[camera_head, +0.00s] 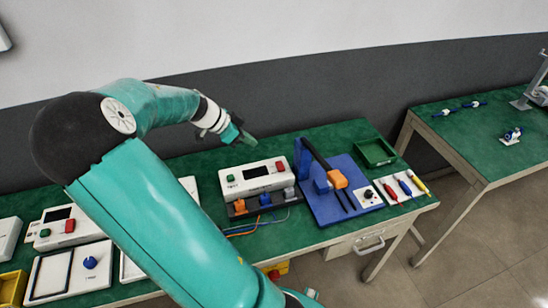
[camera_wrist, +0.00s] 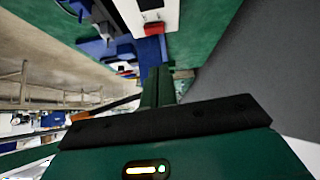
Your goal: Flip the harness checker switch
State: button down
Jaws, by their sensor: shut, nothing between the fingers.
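The harness checker (camera_head: 258,183) is a white box on the green bench, with a dark screen, a green button (camera_head: 231,178) and a red switch (camera_head: 280,166) on its top. Orange and blue connectors (camera_head: 265,199) with coloured wires sit along its front. My gripper (camera_head: 250,141) is shut and empty, above and behind the checker, apart from it. In the wrist view the shut fingers (camera_wrist: 158,85) point towards a white box edge with a red part (camera_wrist: 153,29), likely the switch. I cannot tell which way the switch is set.
Right of the checker stands a blue fixture (camera_head: 335,200) with an upright post and an orange-ended tool. A green tray (camera_head: 375,152) and several screwdrivers (camera_head: 404,187) lie farther right. White devices (camera_head: 68,228) stand left, partly behind my arm. A grey wall is behind the bench.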

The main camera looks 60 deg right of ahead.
jog(key=shift+s+d+r+m+g, duration=0.2)
jog(key=shift+d+m+g, duration=0.1)
jog(key=shift+d, duration=0.3)
send_over(282, 162)
jog(key=w+a, duration=0.2)
notch_tip(282, 162, down, 7)
jog(key=shift+w+a+r, duration=0.1)
jog(key=shift+r, duration=0.05)
notch_tip(282, 162, down, 4)
jog(key=shift+r, duration=0.25)
jog(key=shift+f, duration=0.45)
